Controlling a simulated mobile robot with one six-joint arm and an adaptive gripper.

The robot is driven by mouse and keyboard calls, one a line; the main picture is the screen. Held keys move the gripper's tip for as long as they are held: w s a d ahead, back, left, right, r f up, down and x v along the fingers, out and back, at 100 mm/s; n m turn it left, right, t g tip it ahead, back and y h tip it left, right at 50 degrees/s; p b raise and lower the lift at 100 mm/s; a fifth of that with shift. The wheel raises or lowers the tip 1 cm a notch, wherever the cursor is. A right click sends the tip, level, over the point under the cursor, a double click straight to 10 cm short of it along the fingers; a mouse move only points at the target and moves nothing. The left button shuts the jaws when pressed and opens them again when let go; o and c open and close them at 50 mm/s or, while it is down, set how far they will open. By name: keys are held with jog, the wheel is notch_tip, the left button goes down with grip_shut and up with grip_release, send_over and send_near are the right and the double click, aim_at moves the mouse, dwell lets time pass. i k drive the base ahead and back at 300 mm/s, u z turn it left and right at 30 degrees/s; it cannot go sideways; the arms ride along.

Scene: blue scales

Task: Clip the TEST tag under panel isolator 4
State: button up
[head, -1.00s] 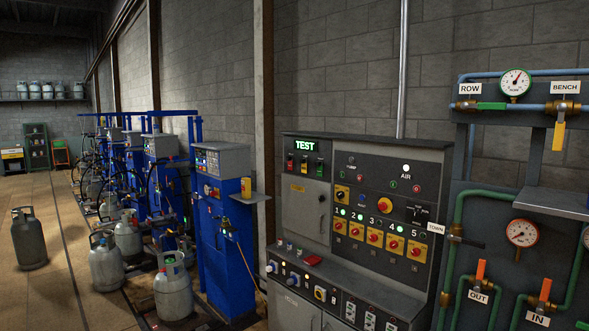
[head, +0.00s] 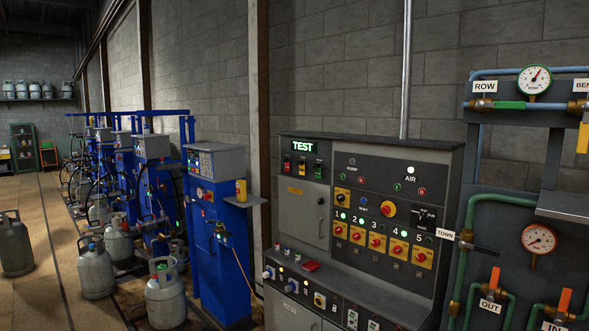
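The grey control panel (head: 452,205) stands against the block wall, right of centre. Its lower row holds several red rotary isolators on yellow plates, numbered from 1 at the left to 5 at the right. Isolator 4 (head: 398,249) is second from the right, with a small dark fitting just below its plate. A green-lit TEST sign (head: 303,147) is at the panel's upper left. A small red flat object (head: 311,266) lies on the console ledge; I cannot tell whether it is the TEST tag. No lettered tag is readable there. My gripper is not in view.
Blue scale pillars (head: 218,240) and grey gas cylinders (head: 165,295) stand left of the panel. The pipe board with a gauge (head: 540,239) and valves is close on the right. The console ledge (head: 345,283) juts out below the isolators. Open floor (head: 40,290) lies at left.

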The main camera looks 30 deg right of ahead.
aim_at(301, 163)
jog(key=u, duration=0.5)
jog(key=i, duration=2.35)
jog(key=z, duration=0.45)
jog(key=i, duration=0.55)
jog(key=z, duration=0.9)
jog(key=i, duration=0.65)
jog(key=z, duration=0.4)
